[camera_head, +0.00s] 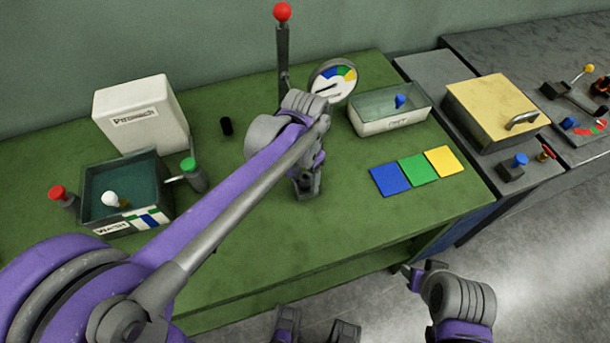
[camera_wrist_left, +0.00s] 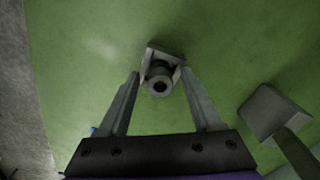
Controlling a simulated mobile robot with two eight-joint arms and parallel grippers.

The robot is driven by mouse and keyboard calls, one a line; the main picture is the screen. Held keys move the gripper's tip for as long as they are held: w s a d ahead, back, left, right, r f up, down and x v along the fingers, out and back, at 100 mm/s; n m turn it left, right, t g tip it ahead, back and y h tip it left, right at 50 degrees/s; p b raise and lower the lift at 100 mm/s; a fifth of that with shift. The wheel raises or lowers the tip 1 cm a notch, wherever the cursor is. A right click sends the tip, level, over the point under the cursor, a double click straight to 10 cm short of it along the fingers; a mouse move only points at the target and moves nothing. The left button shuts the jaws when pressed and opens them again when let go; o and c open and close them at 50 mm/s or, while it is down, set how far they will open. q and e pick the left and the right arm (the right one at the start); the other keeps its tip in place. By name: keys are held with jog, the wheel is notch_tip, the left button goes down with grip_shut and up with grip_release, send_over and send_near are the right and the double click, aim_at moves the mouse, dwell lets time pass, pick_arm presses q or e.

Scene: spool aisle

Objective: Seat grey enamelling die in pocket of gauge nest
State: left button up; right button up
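In the left wrist view a small grey cylinder with a dark central hole, apparently the enamelling die (camera_wrist_left: 157,84), is between the fingertips of my left gripper (camera_wrist_left: 161,75). A grey angled bracket, apparently the gauge nest (camera_wrist_left: 165,52), is right behind the die. I cannot tell whether the die is in its pocket. In the head view my left gripper (camera_head: 306,188) points down at the green bench, and my arm hides much there. My right gripper (camera_head: 415,274) is low, off the bench's front edge; its fingers are unclear.
A lever with a red knob (camera_head: 282,12) and a dial gauge (camera_head: 332,80) stand behind my left gripper. A labelled glass-sided tray (camera_head: 390,110) and blue, green and yellow squares (camera_head: 417,169) are to its right. A wash tank (camera_head: 125,190) and white box (camera_head: 142,115) are left.

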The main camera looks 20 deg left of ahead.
aim_at(305, 177)
pick_arm(q)
jog(key=shift+r, duration=0.5)
notch_tip(305, 177, up, 11)
jog(key=p, duration=0.2)
jog(key=s+a+f+n+t, duration=0.1)
jog(key=s+a+f+n, duration=0.1)
jog(key=s+f, duration=0.2)
jog(key=s+a+f+n+t, duration=0.2)
jog(key=s+f, duration=0.2)
jog(key=s, duration=0.2)
jog(key=s+a+f+n+t, duration=0.2)
jog(key=s+f, duration=0.2)
jog(key=s, duration=0.1)
jog(key=shift+s+a+f, duration=0.2)
jog(key=shift+a+f, duration=0.1)
jog(key=shift+f, duration=0.05)
jog(key=r+p, duration=0.2)
jog(key=w+r+p, duration=0.1)
jog(key=r+p, duration=0.1)
jog(key=r, duration=0.1)
jog(key=shift+w+r, duration=0.15)
jog(key=shift+r, duration=0.1)
